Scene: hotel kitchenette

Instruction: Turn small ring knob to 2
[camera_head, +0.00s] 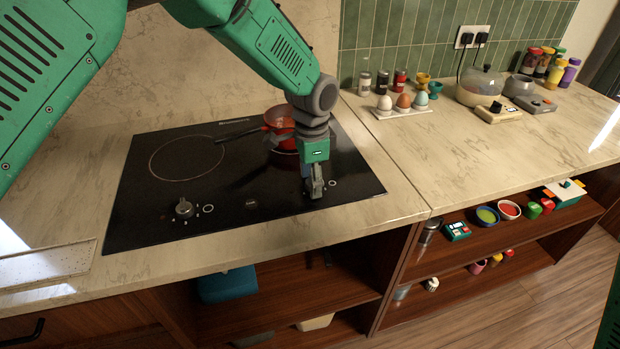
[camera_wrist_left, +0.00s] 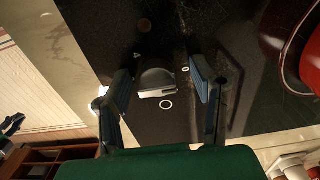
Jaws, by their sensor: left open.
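The black cooktop (camera_head: 150,222) is set in the pale counter. My left gripper (camera_head: 316,190) is low over its front right part, pointing down and open. In the left wrist view, the small ring knob (camera_wrist_left: 157,82) is a dark rounded cap with a light front edge. It sits between the two spread fingers of my left gripper (camera_wrist_left: 160,84), with dark gaps showing on both sides. A white ring mark (camera_wrist_left: 166,104) is beside it. In the head view the gripper hides most of this knob. I cannot read its setting.
Another knob (camera_head: 184,208) stands at the cooktop's front left. A red pan (camera_head: 279,118) with a dark handle sits behind my gripper, close to my arm. An egg holder (camera_head: 403,113) and an egg cooker (camera_head: 482,86) stand on the right counter. The cooktop's left part is clear.

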